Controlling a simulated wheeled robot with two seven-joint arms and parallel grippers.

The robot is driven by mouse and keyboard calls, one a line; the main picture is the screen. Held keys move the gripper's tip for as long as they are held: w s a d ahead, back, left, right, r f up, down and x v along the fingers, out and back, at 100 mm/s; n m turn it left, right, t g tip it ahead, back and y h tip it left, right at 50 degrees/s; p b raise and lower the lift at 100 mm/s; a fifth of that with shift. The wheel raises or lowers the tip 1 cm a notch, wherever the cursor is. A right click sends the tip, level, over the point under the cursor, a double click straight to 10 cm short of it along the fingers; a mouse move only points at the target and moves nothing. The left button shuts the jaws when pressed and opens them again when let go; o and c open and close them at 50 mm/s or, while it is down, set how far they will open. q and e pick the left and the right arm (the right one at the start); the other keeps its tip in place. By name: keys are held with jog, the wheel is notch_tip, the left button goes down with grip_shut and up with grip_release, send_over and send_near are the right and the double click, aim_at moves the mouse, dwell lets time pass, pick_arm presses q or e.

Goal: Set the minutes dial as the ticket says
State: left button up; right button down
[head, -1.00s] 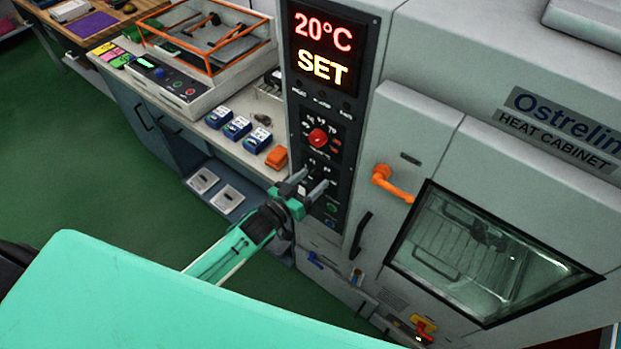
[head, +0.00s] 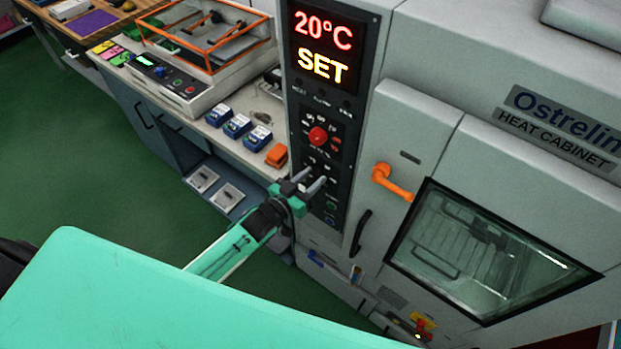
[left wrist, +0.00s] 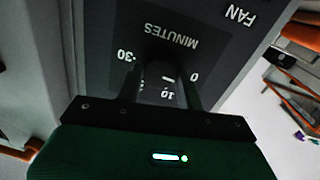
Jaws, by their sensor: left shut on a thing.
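The minutes dial (left wrist: 160,50) is a dark knob on the black control panel (left wrist: 105,30), with an upside-down MINUTES label in the left wrist view. The marks 0, 10 and 30 show around it; a pale line shows near the 10. My left gripper (head: 308,182) is shut on the dial, one finger on each side; it also shows in the left wrist view (left wrist: 160,82). The fingers hide part of the dial, so its exact setting is unclear. The display (head: 323,45) reads 20°C and SET. No readable ticket shows. My right gripper is out of view.
A red knob (head: 317,136) sits above on the panel. The heat cabinet door (head: 420,135) is closed, with an orange handle (head: 390,183).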

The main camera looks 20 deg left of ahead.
pick_arm(q)
jog(key=m, duration=0.6)
jog(key=shift+d+m+y, duration=0.1)
jog(key=shift+m+y, duration=0.2)
jog(key=m, duration=0.4)
jog(key=shift+s+d, duration=0.1)
jog(key=m+y+b, duration=0.1)
jog(key=m, duration=0.4)
jog(key=shift+f, duration=0.1)
jog(key=m+b, duration=0.1)
jog(key=m, duration=0.3)
jog(key=shift+d+m, duration=0.1)
jog(key=shift+m, duration=0.3)
jog(key=shift+m+b, duration=0.4)
jog(key=shift+m, duration=0.2)
